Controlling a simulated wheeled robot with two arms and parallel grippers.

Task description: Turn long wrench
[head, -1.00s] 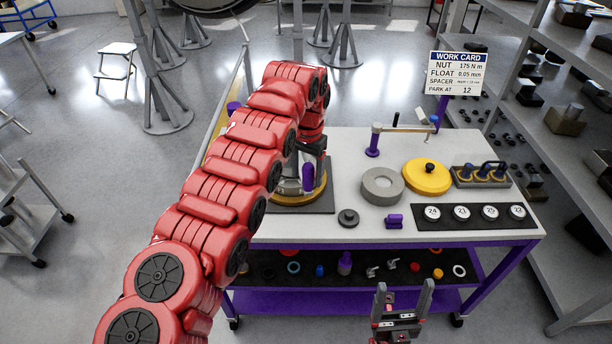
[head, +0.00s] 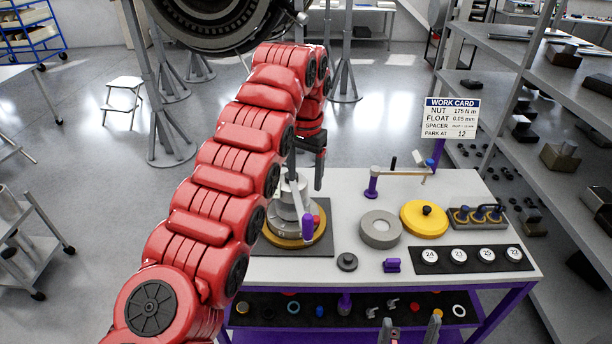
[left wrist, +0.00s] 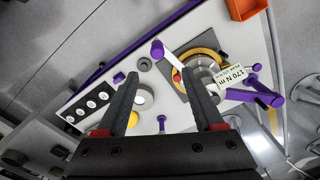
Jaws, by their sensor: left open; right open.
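A fixture (head: 282,215) of grey stacked parts on a yellow ring stands on a dark mat at the table's left end. A grey bar with a purple end (head: 308,226) stands out from it. In the left wrist view a grey bar with a purple end (left wrist: 157,50) shows beside the ring, and another bar with purple ends (left wrist: 262,88) carries a "170 N m" tag. I cannot tell which is the long wrench. My left gripper (head: 305,172) is open and empty above the fixture; its fingers (left wrist: 160,68) show apart. My right gripper (head: 409,333) is open, low in front of the table.
A grey ring (head: 380,229), a yellow disc (head: 424,217) and a strip of numbered round pieces (head: 470,258) lie on the table's right. A work card (head: 451,117) stands behind. Shelves stand at right.

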